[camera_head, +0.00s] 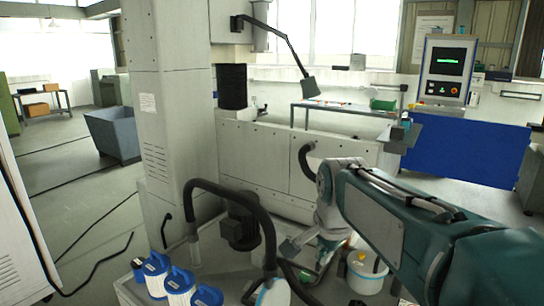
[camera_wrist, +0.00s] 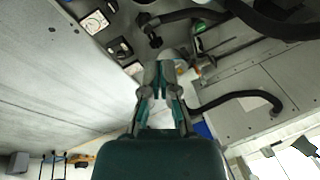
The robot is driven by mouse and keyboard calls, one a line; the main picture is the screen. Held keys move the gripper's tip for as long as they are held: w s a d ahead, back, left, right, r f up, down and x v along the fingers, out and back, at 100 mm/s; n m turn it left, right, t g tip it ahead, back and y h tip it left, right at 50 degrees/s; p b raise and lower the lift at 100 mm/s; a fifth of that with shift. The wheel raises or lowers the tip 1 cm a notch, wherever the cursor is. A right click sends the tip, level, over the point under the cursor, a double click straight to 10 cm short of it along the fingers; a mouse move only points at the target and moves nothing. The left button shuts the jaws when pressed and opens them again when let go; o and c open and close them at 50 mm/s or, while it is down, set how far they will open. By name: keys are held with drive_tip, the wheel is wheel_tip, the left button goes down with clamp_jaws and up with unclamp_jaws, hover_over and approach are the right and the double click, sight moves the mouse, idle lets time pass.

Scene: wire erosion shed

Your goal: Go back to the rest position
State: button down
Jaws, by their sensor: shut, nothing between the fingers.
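My gripper (camera_wrist: 165,70) reaches forward in the wrist view, its grey and teal fingers shut with nothing between them. In the head view my teal and grey arm comes in from the lower right and bends down at the middle. There my gripper (camera_head: 291,246) is small, low in front of the grey machine (camera_head: 270,155), beside a black hose (camera_head: 268,225). The exact gap between the fingertips and the things around them cannot be told.
Blue-and-white containers (camera_head: 180,283) stand at the lower left of the machine's foot. A white bucket (camera_head: 366,272) stands close to my arm. A control panel (camera_head: 447,70) and a blue panel (camera_head: 465,152) are at the right. Floor is open at the left, with black cables.

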drive_tip(key=s+d+f+n+t, duration=0.1)
drive_tip(key=s+d+f+n, duration=0.1)
drive_tip(key=s+n, duration=0.3)
drive_tip(key=s+d+f+n+t, duration=0.1)
drive_tip(key=s+d+f+n, duration=0.2)
drive_tip(key=s, duration=1.1)
drive_tip(key=f+n, duration=0.1)
drive_tip(key=n, duration=0.1)
drive_tip(key=shift+s+d+n, duration=0.2)
drive_tip(key=shift+s+n, duration=0.05)
drive_tip(key=shift+n, duration=0.15)
